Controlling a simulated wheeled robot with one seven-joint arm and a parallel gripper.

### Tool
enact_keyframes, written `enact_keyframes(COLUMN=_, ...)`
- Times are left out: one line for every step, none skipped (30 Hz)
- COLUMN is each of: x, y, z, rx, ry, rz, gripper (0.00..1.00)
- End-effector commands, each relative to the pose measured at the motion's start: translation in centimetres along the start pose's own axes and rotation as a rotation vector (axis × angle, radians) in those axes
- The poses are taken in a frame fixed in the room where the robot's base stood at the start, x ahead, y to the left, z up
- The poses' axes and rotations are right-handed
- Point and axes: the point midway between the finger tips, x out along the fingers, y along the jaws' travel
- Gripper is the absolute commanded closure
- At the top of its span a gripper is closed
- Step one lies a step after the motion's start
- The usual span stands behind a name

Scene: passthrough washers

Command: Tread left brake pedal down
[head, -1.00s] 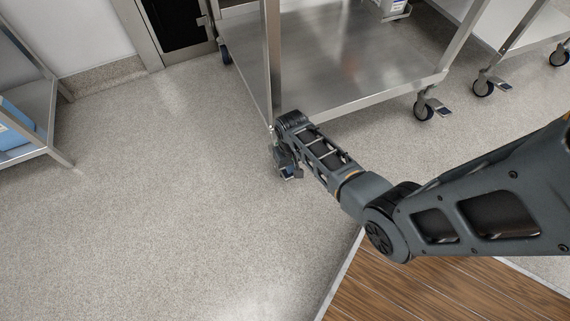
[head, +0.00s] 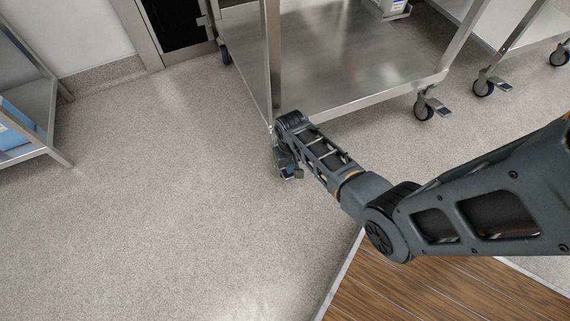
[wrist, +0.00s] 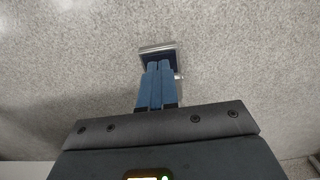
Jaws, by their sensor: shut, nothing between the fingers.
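The left brake pedal (wrist: 157,48) shows in the wrist view as a small metal plate with a dark middle, just past my fingertips. My gripper (wrist: 158,66) has its two blue fingers shut side by side, with nothing between them. The fingertips overlap the pedal's near part in the wrist view; whether they press on it I cannot tell. In the head view my gripper (head: 289,174) points down at the cart's near left corner. My arm hides the left caster there, and the pedal's tilt cannot be made out.
The steel cart (head: 350,75) stands above the casters, its left post rising close behind my wrist. Its right front caster (head: 424,108) has a pedal of its own. Another cart (head: 520,40) is at the far right, a shelf (head: 35,105) at left. Open floor lies left.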

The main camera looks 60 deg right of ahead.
Motion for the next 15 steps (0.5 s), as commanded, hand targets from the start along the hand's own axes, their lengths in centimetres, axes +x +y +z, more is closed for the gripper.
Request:
enact_keyframes(x=0.2, y=0.0, z=0.0, rx=0.000, ry=0.000, rz=0.000, gripper=1.00)
enact_keyframes(x=0.3, y=0.0, z=0.0, rx=0.000, ry=0.000, rz=0.000, gripper=1.00)
enact_keyframes(x=0.5, y=0.0, z=0.0, rx=0.000, ry=0.000, rz=0.000, gripper=1.00)
enact_keyframes(x=0.5, y=0.0, z=0.0, rx=0.000, ry=0.000, rz=0.000, gripper=1.00)
enact_keyframes(x=0.6, y=0.0, z=0.0, rx=0.000, ry=0.000, rz=0.000, gripper=1.00)
enact_keyframes(x=0.7, y=0.0, z=0.0, rx=0.000, ry=0.000, rz=0.000, gripper=1.00)
enact_keyframes(x=0.8, y=0.0, z=0.0, rx=0.000, ry=0.000, rz=0.000, gripper=1.00)
enact_keyframes(x=0.9, y=0.0, z=0.0, rx=0.000, ry=0.000, rz=0.000, gripper=1.00)
enact_keyframes(x=1.0, y=0.0, z=0.0, rx=0.000, ry=0.000, rz=0.000, gripper=1.00)
enact_keyframes(x=1.1, y=0.0, z=0.0, rx=0.000, ry=0.000, rz=0.000, gripper=1.00)
enact_keyframes(x=1.1, y=0.0, z=0.0, rx=0.000, ry=0.000, rz=0.000, gripper=1.00)
enact_keyframes(x=1.2, y=0.0, z=0.0, rx=0.000, ry=0.000, rz=0.000, gripper=1.00)
enact_keyframes(x=1.3, y=0.0, z=0.0, rx=0.000, ry=0.000, rz=0.000, gripper=1.00)
enact_keyframes(x=1.4, y=0.0, z=0.0, rx=0.000, ry=0.000, rz=0.000, gripper=1.00)
enact_keyframes(x=1.5, y=0.0, z=0.0, rx=0.000, ry=0.000, rz=0.000, gripper=1.00)
